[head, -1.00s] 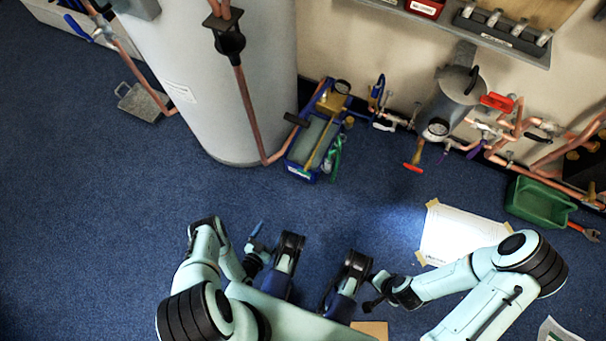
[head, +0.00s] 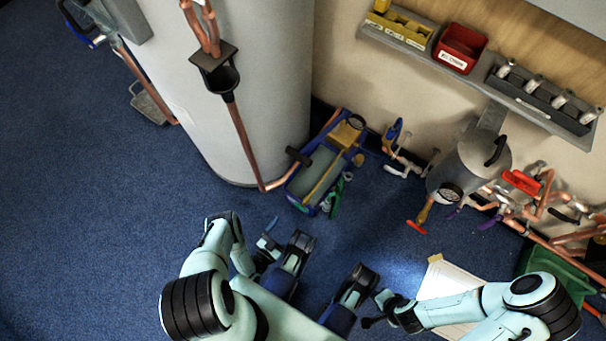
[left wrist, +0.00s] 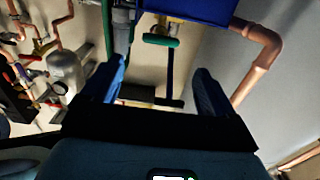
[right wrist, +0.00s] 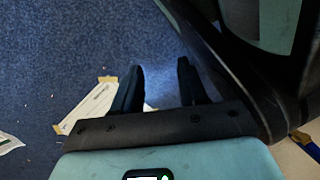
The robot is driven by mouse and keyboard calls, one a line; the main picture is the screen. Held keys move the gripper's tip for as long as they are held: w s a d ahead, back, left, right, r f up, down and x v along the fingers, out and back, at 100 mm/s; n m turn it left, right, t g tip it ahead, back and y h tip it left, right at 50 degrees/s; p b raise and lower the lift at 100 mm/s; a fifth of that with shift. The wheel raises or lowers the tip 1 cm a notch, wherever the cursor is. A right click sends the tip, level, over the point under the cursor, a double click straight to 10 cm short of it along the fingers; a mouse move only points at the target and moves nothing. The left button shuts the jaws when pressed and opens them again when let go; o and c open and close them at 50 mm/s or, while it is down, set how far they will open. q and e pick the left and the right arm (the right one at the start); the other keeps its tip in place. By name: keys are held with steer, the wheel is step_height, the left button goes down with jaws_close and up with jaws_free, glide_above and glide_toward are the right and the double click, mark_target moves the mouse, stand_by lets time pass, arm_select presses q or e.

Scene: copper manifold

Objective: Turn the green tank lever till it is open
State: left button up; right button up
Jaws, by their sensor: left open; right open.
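No lever that I can surely name the green tank lever shows in the head view. A green piece (head: 340,191) lies against the side of a blue tub (head: 318,168) on the floor beside the big grey cylinder. The left wrist view shows a short green bar handle (left wrist: 160,41) beyond the fingers; I cannot tell its turn. A small grey tank (head: 470,168) with a gauge and red levers stands by the wall. My left gripper (head: 268,238) is open and empty, short of the blue tub. My right gripper (right wrist: 160,66) is open and empty above the carpet.
The big grey cylinder (head: 240,110) with copper pipes stands behind the tub. A wall shelf holds a red bin (head: 460,47). A white sheet (head: 450,283) and a green tray (head: 555,268) lie at the right. Blue carpet (head: 90,220) is clear at the left.

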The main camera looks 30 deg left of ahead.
mark_target(303, 204)
arm_select(q)
steer(key=w, duration=0.3)
steer(key=w+b, duration=0.1)
steer(key=w, duration=0.3)
steer(key=w+d+b, duration=0.1)
steer(key=w, duration=0.2)
steer(key=shift+w, duration=0.35)
arm_select(e)
steer(key=shift+g, duration=0.9)
steer(key=s+f, duration=0.1)
steer(key=s, duration=0.2)
steer(key=s+f, duration=0.1)
steer(key=s, duration=0.1)
steer(key=shift+s+d+f, duration=0.1)
steer(key=shift+d+f, duration=0.2)
steer(key=shift+f, duration=0.05)
arm_select(q)
steer(key=c, duration=1)
